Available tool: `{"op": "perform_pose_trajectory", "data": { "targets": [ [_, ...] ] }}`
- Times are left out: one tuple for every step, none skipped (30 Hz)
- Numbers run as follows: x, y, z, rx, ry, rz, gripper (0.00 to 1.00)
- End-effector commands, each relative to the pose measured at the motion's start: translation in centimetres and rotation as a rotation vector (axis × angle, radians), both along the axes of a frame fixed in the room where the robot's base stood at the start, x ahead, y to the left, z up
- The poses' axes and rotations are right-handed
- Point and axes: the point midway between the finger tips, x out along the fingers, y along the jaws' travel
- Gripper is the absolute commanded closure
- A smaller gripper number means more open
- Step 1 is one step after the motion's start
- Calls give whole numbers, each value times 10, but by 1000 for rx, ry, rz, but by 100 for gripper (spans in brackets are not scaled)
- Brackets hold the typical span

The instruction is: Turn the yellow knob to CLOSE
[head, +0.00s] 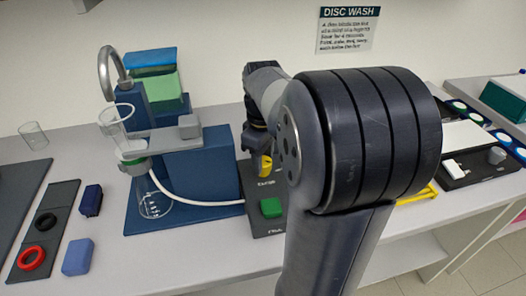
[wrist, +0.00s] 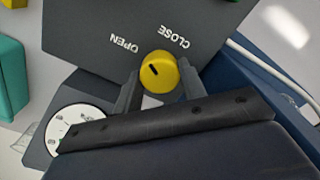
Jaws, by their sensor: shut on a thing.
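The yellow knob (wrist: 158,72) sits on a dark grey panel (wrist: 85,35) lettered OPEN and CLOSE. In the wrist view the knob is between the two fingers of my gripper (wrist: 160,86), which is shut on it. A short dark mark on the knob's face lies left of its centre, on the OPEN side. CLOSE is printed to the upper right of the knob. In the head view the knob (head: 265,166) shows below my gripper (head: 258,143), and my arm hides part of the panel.
A blue rig (head: 205,165) with a white tube and a flask stands left of the panel. Blue blocks (head: 77,257) and a red ring (head: 31,258) lie at the left. A white dial (wrist: 80,130) is near my gripper.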

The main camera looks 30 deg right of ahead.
Motion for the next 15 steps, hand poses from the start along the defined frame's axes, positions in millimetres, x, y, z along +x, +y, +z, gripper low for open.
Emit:
{"op": "perform_pose_trajectory", "data": {
  "targets": [
    [0,0,3,0,1,-45,84],
    [0,0,3,0,1,-73,84],
    [0,0,3,0,0,-111,84],
    [0,0,4,0,0,-140,84],
    [0,0,3,0,1,-168,84],
    [0,0,3,-1,1,-206,84],
    [0,0,3,0,0,-235,84],
    [0,0,3,0,0,-263,84],
    [0,0,3,0,0,-301,84],
    [0,0,3,0,0,-330,84],
    [0,0,3,-1,1,-358,84],
    [0,0,3,0,0,-396,84],
    [0,0,3,0,0,-425,84],
    [0,0,3,0,0,-453,84],
    [0,0,3,0,0,-491,84]
  ]
}}
